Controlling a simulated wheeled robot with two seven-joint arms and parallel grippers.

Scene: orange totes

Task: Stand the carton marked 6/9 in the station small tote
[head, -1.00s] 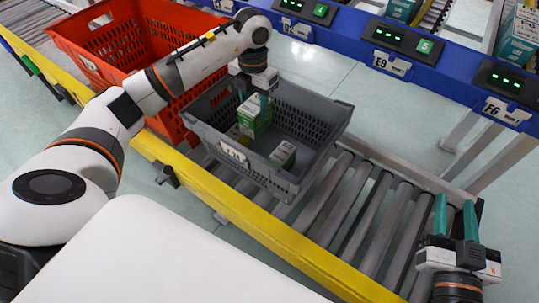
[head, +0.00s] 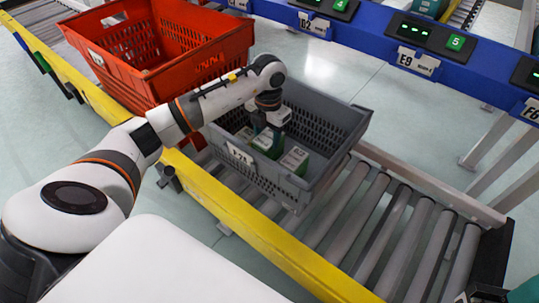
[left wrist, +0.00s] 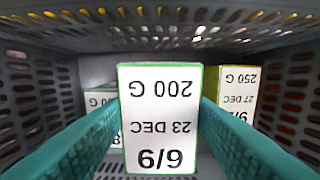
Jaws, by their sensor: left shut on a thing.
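The held carton (head: 265,146) is inside the grey small tote (head: 335,125). I cannot tell whether its base touches the tote floor. My right gripper shows only as a teal piece (head: 525,291) cut off at the lower right corner.
Another carton (head: 294,160) stands right of the held one in the tote. In the left wrist view, cartons stand behind at left (left wrist: 99,101) and right (left wrist: 235,92). A red-orange tote (head: 185,75) adjoins at left. Rollers (head: 400,230) to the right are bare.

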